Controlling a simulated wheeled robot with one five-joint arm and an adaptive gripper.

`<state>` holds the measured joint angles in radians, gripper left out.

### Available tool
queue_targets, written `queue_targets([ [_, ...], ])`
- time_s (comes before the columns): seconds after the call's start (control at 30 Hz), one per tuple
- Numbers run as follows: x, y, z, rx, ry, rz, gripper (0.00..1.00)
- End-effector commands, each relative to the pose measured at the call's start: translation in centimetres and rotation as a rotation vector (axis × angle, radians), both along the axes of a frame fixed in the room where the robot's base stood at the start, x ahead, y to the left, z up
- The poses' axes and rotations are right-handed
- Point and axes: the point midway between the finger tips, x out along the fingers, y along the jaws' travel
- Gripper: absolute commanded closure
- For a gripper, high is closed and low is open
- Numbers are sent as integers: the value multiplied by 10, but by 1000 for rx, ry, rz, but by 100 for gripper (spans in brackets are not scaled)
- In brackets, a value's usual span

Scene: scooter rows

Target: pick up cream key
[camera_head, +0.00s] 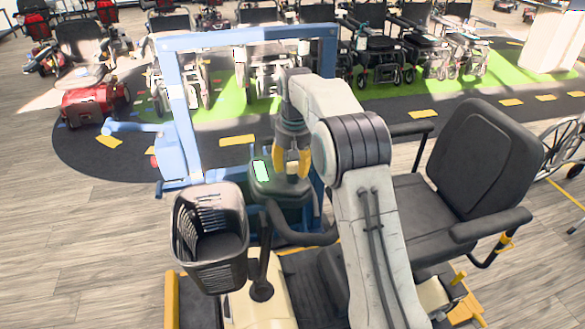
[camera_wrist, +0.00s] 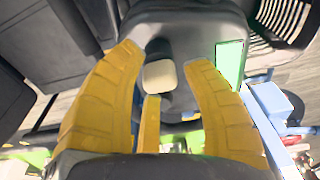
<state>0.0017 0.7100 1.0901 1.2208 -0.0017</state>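The cream key (camera_wrist: 160,75) shows in the wrist view as a small rounded block on a dark stem, at the dark console of a scooter. My gripper (camera_head: 291,172) points down at this console in the head view, where I cannot make out the key. In the wrist view my gripper (camera_wrist: 163,57) is open, with a yellow finger on each side of the key and clear gaps between. A third yellow finger stands just below the key in the picture. I cannot tell if it touches the key.
The console has a green-lit screen (camera_head: 261,171). A black basket (camera_head: 210,237) is at its left, and a dark seat (camera_head: 478,155) at the right. A light-blue frame (camera_head: 178,95) stands behind. Wheelchairs and scooters line the back.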

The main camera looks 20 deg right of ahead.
Motion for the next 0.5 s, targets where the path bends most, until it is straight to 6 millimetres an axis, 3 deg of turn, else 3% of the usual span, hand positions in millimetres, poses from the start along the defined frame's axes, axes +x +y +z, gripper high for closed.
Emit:
queue_targets([
  [0.4,0,0,0,0,0,0,94],
  [0.5,0,0,0,0,0,0,97],
])
